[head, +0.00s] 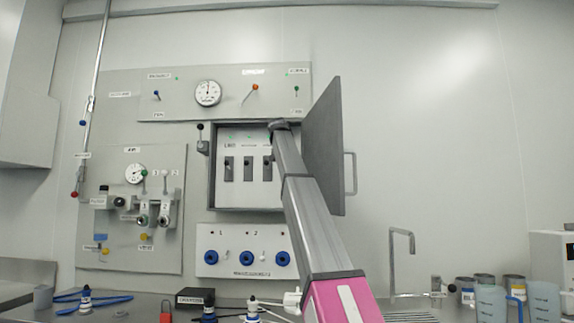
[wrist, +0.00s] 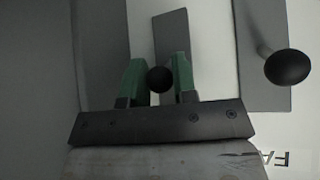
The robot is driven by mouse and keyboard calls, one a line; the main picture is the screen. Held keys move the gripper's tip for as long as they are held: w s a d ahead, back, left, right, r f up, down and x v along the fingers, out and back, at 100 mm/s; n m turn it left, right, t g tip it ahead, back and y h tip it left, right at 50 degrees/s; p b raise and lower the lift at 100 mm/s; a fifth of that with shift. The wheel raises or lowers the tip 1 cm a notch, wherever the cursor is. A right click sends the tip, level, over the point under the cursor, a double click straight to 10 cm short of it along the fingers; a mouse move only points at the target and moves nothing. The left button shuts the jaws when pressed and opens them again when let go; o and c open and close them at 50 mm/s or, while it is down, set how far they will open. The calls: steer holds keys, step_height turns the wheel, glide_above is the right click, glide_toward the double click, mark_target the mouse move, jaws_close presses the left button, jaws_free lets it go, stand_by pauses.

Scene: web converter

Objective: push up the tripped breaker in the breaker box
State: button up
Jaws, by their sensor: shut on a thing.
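The grey breaker box (head: 212,185) is on the wall panel in the head view, and its door (head: 323,150) stands open to the right. Inside are dark breaker slots with small black levers, among them a left breaker (head: 228,170) and a middle breaker (head: 248,170). My gripper (head: 272,136) is at the box's upper right, and my arm hides part of the inside. In the wrist view, my gripper's green fingers (wrist: 159,76) are shut on a round black breaker knob (wrist: 160,82). Another black knob (wrist: 287,67) stands on a grey plate to the right, apart from the fingers.
A black-knobbed lever (head: 201,140) sits just left of the box. A gauge panel (head: 180,105) is above, and a panel with blue knobs (head: 245,258) is below. The open door and its handle (head: 351,174) bound the right side. Bottles and cups crowd the bench below.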

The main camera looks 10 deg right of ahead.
steer(key=o, duration=0.9)
steer(key=shift+r, duration=0.1)
steer(key=v, duration=1)
steer(key=shift+s+a+r, duration=0.15)
steer(key=shift+s+r, duration=0.05)
steer(key=shift+s, duration=0.05)
